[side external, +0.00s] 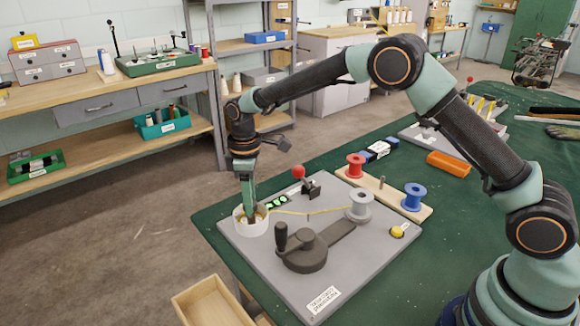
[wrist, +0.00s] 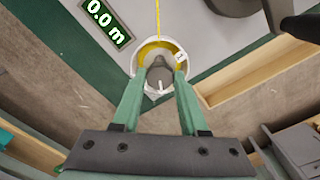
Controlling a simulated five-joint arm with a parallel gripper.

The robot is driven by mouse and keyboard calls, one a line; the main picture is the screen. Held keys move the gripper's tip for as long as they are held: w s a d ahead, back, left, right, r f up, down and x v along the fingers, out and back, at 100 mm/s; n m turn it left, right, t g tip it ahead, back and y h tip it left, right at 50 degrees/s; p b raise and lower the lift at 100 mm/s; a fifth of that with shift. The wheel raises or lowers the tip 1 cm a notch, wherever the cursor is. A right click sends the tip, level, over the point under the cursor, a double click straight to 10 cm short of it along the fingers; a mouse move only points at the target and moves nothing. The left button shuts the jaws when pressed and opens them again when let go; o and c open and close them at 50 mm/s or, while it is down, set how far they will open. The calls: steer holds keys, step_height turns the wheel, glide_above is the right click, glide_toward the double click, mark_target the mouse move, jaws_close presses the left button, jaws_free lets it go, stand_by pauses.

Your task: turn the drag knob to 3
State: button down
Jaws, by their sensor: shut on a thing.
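The drag knob (wrist: 159,73) is a dark grey piece inside a white round cup (wrist: 143,52) with a yellow inner band, on the near left corner of the grey board. My gripper (wrist: 160,84) points down into this cup, with its green fingers on either side of the knob and shut on it. In the side view, my gripper (side external: 248,209) reaches into the white cup (side external: 250,228), whose wall hides the knob. A small white tag (wrist: 180,57) sits on the cup's inner wall; its mark is too small to read surely.
A yellow thread (side external: 305,213) runs from the cup to a grey spool (side external: 360,204). A display (wrist: 109,22) reads 0.0 m. A dark crank (side external: 302,248) and a red-knobbed lever (side external: 309,187) stand on the board nearby. A wooden box (side external: 212,302) lies below the board's near edge.

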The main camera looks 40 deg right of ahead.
steer(key=shift+w+r, duration=0.1)
steer(key=shift+c, duration=2.2)
jaws_free()
step_height(320, 180, up, 12)
